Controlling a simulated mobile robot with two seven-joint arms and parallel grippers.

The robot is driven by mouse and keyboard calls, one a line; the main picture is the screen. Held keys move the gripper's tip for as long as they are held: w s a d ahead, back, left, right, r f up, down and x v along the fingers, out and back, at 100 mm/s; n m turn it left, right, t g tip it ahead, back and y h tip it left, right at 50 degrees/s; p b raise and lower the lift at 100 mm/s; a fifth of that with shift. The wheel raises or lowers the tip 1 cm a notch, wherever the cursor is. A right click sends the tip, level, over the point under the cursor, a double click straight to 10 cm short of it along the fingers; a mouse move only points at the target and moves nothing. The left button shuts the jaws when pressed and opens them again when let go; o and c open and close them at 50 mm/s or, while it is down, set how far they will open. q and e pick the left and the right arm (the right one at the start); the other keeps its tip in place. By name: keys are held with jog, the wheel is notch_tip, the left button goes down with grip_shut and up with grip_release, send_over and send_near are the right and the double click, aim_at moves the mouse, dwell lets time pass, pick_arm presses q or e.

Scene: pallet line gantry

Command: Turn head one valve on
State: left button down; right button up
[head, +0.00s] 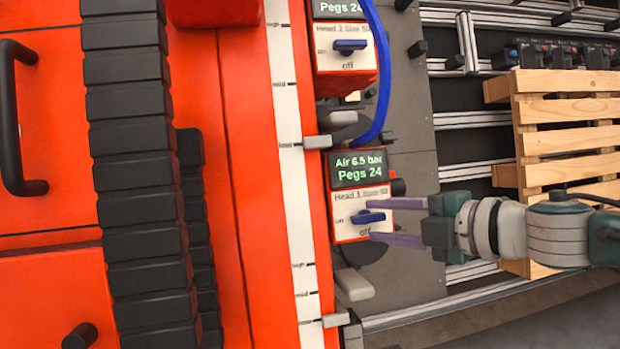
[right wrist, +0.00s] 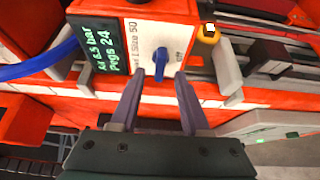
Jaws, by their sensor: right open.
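The head one valve is a blue lever (head: 368,217) on a white plate (head: 347,207) marked "Head 1", "on" at left and "off" below. The lever lies roughly level in the head view, one end toward "on". A green-lit display (head: 360,168) above reads Air 6.5 bar, Pegs 24. My right gripper (head: 369,220) is open, its purple fingers above and below the lever. In the right wrist view the lever (right wrist: 161,63) stands upright in the gap between the open fingertips (right wrist: 158,76); contact cannot be told. My left gripper is not in view.
A similar Head 2 valve (head: 350,45) sits above, with a blue hose (head: 382,75) running down beside it. A wooden pallet (head: 565,125) lies at right. A black cable chain (head: 135,180) and red machine body stand at left. Grey clamps (head: 355,285) jut out below the panel.

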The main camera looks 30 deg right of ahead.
jog(key=v, duration=0.8)
jog(key=shift+p, duration=0.35)
jog(key=s+a+m+g+h+p, duration=0.2)
jog(key=s+a+m+g+h, duration=0.2)
jog(key=s+a+m+g, duration=0.85)
jog(key=s+r+m+t+p, duration=0.2)
jog(key=r+p, duration=1.7)
jog(key=s+r+m+t+p, duration=0.1)
jog(key=s+r+m+p, duration=0.1)
jog(key=r+p, duration=1.6)
jog(key=shift+s+r+t+p, duration=0.35)
jog(key=shift+s+r, duration=0.05)
jog(key=shift+s, duration=0.15)
jog(key=shift+a, duration=0.1)
